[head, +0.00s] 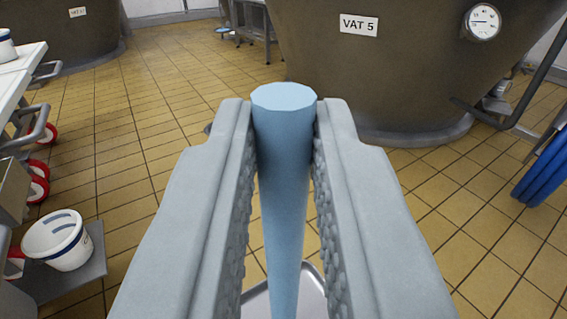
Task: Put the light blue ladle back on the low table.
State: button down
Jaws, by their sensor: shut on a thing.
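My gripper (284,135) is shut on the light blue ladle (284,150). The ladle's thick handle end points away and up between the two fingers, and its shaft runs down toward the bottom of the view. A pale grey metal piece (312,290) shows below the fingers at the bottom edge; I cannot tell if it is part of the ladle or a separate thing. A grey metal table (250,32) stands at the back, left of the large vat; I cannot tell whether it is the low table.
The vat marked VAT 5 (390,85) fills the back right, with a gauge (483,22) and a pipe. A white-topped cart (22,75) with red wheels stands at left, near a white bucket (62,243). Blue hoses (545,170) hang at right. Tiled floor (130,130) is clear at centre left.

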jog(key=c, duration=1.4)
grip_release()
jog(key=shift+f, duration=0.1)
jog(key=s, duration=1.2)
jog(key=shift+d, duration=0.1)
jog(key=s+a+r, duration=0.1)
jog(key=s+r, duration=0.6)
jog(key=r, duration=0.4)
jog(key=s+a+r, duration=0.1)
jog(key=s+r, duration=0.5)
jog(key=r, duration=0.6)
jog(key=shift+g, duration=0.4)
jog(key=s+r, duration=0.3)
jog(key=s, duration=0.4)
jog(key=s+a+r, duration=0.1)
jog(key=s+r, duration=0.3)
jog(key=s, duration=0.4)
jog(key=s+r, duration=0.4)
jog(key=s, duration=0.3)
jog(key=shift+s+a+r, duration=0.25)
jog(key=shift+s+a, duration=0.05)
jog(key=shift+s, duration=0.05)
